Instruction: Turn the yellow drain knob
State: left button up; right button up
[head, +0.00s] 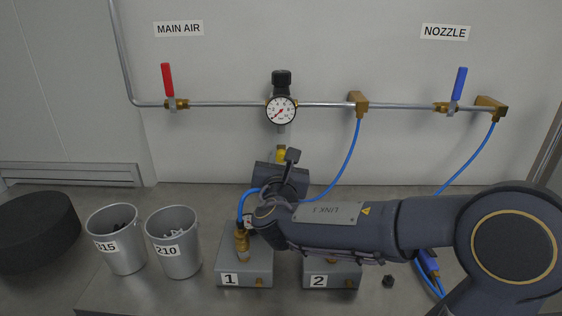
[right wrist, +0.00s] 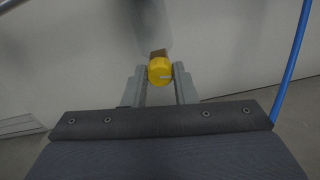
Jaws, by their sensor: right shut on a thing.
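The yellow drain knob (right wrist: 160,71) is between the two fingers of my right gripper (right wrist: 160,84) in the right wrist view. The fingers are shut on it, one on each side. A small light mark shows on the knob's face, lying about level. In the head view the knob (head: 281,154) shows as a bit of yellow below the pressure gauge (head: 281,111), just above my right gripper. The fingertips there are mostly hidden behind my right wrist. My left gripper is not in view.
A red-handled valve (head: 167,80) and a blue-handled valve (head: 459,84) sit on the wall pipe. Blue hoses (head: 351,160) hang down near my right arm. Two grey cups (head: 174,241) and two numbered blocks, 1 (head: 245,266) and 2 (head: 333,272), stand on the bench.

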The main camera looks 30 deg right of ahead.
jog(key=shift+f+b, duration=0.15)
jog(key=shift+b, duration=0.35)
jog(key=m+b, duration=0.4)
jog(key=b, duration=0.1)
jog(key=m+b, duration=0.4)
jog(key=b, duration=0.2)
jog(key=m+b, duration=0.4)
jog(key=b, duration=0.1)
jog(key=shift+f, duration=0.25)
jog(key=shift+r+m+b, duration=0.2)
jog(key=shift+m+b, duration=1.8)
jog(key=o, duration=1)
jog(key=shift+s+r, duration=0.1)
